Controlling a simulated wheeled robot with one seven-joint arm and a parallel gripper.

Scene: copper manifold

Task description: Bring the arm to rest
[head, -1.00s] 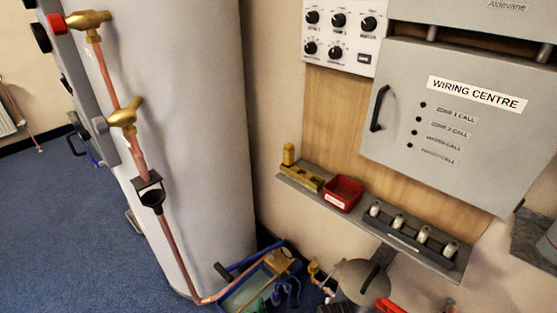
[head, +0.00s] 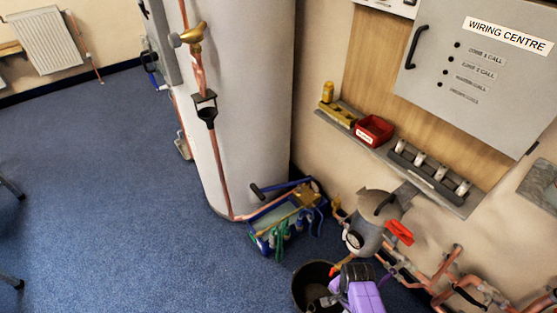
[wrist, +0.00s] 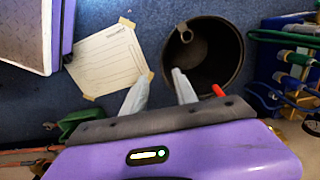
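My gripper (wrist: 163,74) shows in the wrist view as two pale fingers with a gap between them and nothing visible in it. It points down over the blue floor, between a taped paper sheet (wrist: 103,60) and a black bucket (wrist: 232,62). A short pipe-like piece shows inside the bucket. In the head view my purple wrist part is at the bottom edge, just right of the bucket (head: 299,287), and my fingertips cannot be made out there.
A blue tote of tools (head: 262,222) stands by the white cylinder (head: 245,110). A grey round vessel (head: 370,232) with a red handle (head: 400,232) and copper pipes (head: 470,285) run along the right wall. A shelf holds a red bin (head: 374,131). The carpet (head: 110,200) at left is clear.

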